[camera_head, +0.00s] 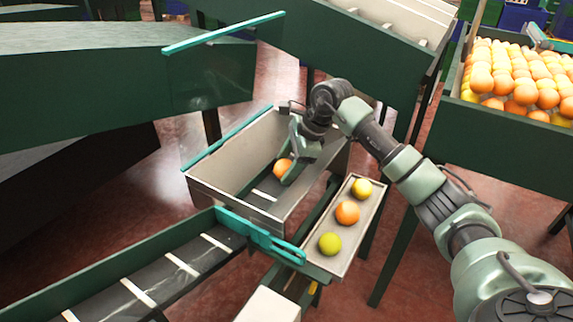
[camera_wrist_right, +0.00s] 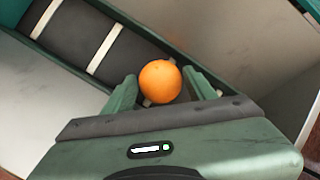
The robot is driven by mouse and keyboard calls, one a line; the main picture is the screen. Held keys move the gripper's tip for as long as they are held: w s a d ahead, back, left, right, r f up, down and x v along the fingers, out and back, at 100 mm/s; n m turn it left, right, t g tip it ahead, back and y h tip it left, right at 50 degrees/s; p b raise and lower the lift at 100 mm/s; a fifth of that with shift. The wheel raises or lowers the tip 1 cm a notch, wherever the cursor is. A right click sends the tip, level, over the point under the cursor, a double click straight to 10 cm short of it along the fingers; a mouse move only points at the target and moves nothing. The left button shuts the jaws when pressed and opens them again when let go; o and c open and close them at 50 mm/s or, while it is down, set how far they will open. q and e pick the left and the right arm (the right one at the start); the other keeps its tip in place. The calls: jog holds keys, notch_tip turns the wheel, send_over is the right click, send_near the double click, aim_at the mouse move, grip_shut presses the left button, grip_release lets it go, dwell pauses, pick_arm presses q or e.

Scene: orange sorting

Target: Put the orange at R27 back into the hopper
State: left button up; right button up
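My right gripper (camera_head: 292,167) reaches down into a grey-walled bin (camera_head: 312,187) with a dark slatted belt at its bottom. Its two fingers are on either side of an orange (camera_head: 283,168). In the right wrist view the orange (camera_wrist_right: 160,81) fits closely between the fingertips (camera_wrist_right: 160,80), with belt and pale slats behind it. A narrow tray (camera_head: 329,263) beside the bin holds a yellow-orange fruit (camera_head: 361,188), an orange one (camera_head: 347,212) and a yellow-green one (camera_head: 330,244). No R27 label is readable. My left gripper is out of view.
A large green-sided crate (camera_head: 500,140) full of oranges stands at the right. The slatted conveyor (camera_head: 150,275) runs out of the bin to the lower left. Teal-edged rims and green machine panels (camera_head: 110,75) surround the bin.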

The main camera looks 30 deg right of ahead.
jog(key=v, duration=1.2)
jog(key=shift+r+b, duration=0.2)
jog(key=shift+b, duration=0.1)
jog(key=shift+d, duration=0.1)
